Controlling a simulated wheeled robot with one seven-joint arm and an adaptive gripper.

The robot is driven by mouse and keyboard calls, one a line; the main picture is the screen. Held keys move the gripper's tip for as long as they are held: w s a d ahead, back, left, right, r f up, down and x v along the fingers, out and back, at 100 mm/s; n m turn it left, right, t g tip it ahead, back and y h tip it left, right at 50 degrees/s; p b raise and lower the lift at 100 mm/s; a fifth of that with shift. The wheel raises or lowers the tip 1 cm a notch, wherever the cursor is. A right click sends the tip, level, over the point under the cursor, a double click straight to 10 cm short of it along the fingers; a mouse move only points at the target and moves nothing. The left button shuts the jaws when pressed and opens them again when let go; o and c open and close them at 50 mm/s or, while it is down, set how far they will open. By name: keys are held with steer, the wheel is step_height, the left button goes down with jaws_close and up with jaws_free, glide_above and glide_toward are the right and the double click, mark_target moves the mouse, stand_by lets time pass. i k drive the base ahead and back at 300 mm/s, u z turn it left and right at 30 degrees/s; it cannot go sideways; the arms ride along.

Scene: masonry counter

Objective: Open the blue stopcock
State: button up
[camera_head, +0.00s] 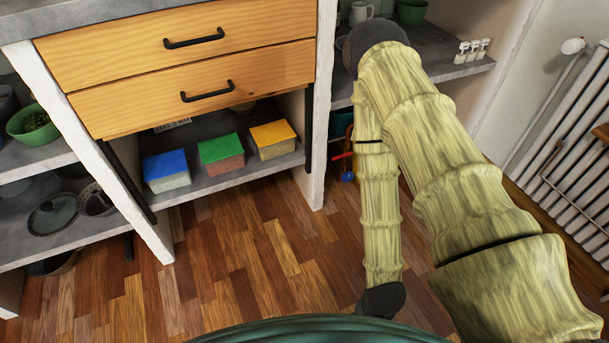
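A small blue part (347,177), which looks like the blue stopcock, shows low in the recess under the counter, just right of the white masonry pillar. A red lever (342,156) sits just above it. My arm's pale links stand directly to the right of both and hide part of that recess. The blue part is too small to tell how its handle is turned. My gripper is not in view; the forearm ends in a dark joint low in the picture.
A white pillar (318,110) stands left of the recess. Drawers (190,60) and a shelf with blue, green and yellow-lidded boxes (221,150) are further left. A radiator (565,130) is at right. Wooden floor (250,250) in front is clear.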

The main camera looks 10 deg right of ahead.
mark_target(348, 176)
steer(key=u, duration=0.8)
steer(key=k, duration=1.7)
steer(key=z, duration=1)
steer(key=i, duration=2.15)
